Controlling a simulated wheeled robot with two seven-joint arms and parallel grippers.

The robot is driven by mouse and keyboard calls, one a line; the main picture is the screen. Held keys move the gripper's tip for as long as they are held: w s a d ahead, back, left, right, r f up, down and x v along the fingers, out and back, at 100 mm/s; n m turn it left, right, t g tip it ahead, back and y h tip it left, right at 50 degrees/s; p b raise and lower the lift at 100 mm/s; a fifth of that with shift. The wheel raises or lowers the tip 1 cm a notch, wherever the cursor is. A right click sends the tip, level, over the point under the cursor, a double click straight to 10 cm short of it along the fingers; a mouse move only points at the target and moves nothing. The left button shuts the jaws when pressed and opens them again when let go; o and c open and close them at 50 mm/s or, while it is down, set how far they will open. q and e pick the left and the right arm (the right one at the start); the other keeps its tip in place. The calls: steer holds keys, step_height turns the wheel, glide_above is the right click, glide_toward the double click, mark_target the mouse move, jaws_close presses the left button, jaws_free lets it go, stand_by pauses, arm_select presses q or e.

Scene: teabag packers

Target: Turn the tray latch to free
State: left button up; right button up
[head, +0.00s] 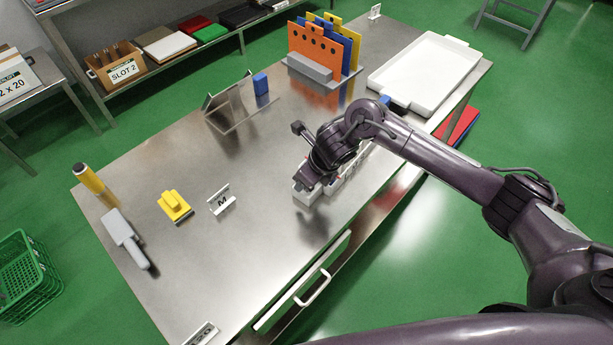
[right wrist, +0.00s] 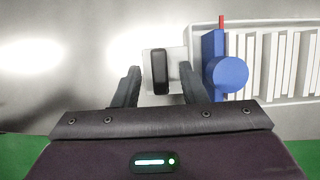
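In the right wrist view a black upright bar (right wrist: 160,72), which looks like the latch handle, stands on a small light grey plate (right wrist: 178,58). My right gripper (right wrist: 160,84) is open, with one finger on each side of the bar and a visible gap on both sides. Right of it is a white tray (right wrist: 270,30) with rows of thin white pieces. In the head view my right gripper (head: 305,183) is low over the left end of the white tray (head: 342,188); my arm hides much of the tray and the latch. My left gripper is not in view.
A blue part with a round disc (right wrist: 226,74) and red tip is close right of my right gripper. An orange, blue and yellow divider rack (head: 318,55) and a large white tray (head: 425,72) stand at the back. The steel table's middle (head: 175,150) is clear.

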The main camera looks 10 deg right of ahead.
steer(key=shift+w+f, duration=0.1)
steer(key=shift+f, duration=0.25)
jaws_close()
